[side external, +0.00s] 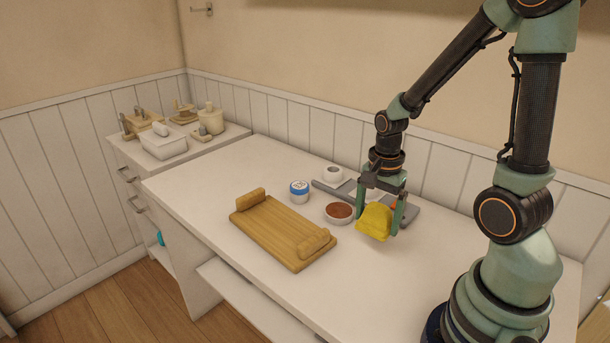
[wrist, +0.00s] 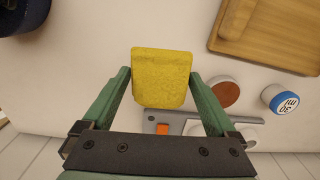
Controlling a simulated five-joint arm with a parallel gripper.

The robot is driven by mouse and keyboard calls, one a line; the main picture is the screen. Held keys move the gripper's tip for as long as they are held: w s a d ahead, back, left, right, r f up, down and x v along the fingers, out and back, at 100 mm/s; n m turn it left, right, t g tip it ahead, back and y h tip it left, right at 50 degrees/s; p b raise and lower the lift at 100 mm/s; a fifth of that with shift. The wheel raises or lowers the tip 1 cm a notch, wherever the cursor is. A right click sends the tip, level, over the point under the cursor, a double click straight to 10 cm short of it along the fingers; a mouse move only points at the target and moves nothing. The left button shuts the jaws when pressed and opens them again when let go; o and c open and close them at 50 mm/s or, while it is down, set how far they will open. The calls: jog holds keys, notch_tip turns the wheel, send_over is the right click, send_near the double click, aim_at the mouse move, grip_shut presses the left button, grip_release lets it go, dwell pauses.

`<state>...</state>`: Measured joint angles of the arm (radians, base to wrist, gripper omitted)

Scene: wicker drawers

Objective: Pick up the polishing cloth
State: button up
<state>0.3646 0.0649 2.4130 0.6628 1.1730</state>
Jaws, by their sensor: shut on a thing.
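The polishing cloth (side external: 374,221) is yellow, thick and folded-looking. My gripper (side external: 381,222) is shut on it, with one green finger at each side of the cloth. In the wrist view the cloth (wrist: 162,78) sits between the two fingertips (wrist: 160,80) and stands out past them. In the side view it appears at or just above the white table; I cannot tell whether it touches. The cloth hides part of what lies behind it.
A wooden tray (side external: 262,222) with raised ends lies left of the cloth. A round reddish-brown tin (side external: 339,211), a blue-and-white jar (side external: 299,190) and a white cup (side external: 333,174) stand close by. A grey flat piece (wrist: 177,120) lies behind. The table front (side external: 300,291) is clear.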

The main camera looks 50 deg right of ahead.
aim_at(379, 204)
notch_tip(379, 204, up, 12)
jog(key=shift+r, duration=0.1)
jog(key=o, duration=0.8)
jog(key=shift+c, duration=0.2)
jog(key=c, duration=0.6)
jog(key=shift+w+d+f, duration=1.05)
jog(key=shift+w+f, duration=1.3)
jog(key=shift+f, duration=0.45)
jog(key=shift+w+d+f, duration=1.1)
jog(key=shift+w+f, duration=1.25)
jog(key=shift+f, duration=0.5)
jog(key=shift+w+d+f, duration=1.05)
jog(key=shift+w+f, duration=1.3)
jog(key=shift+f, duration=0.45)
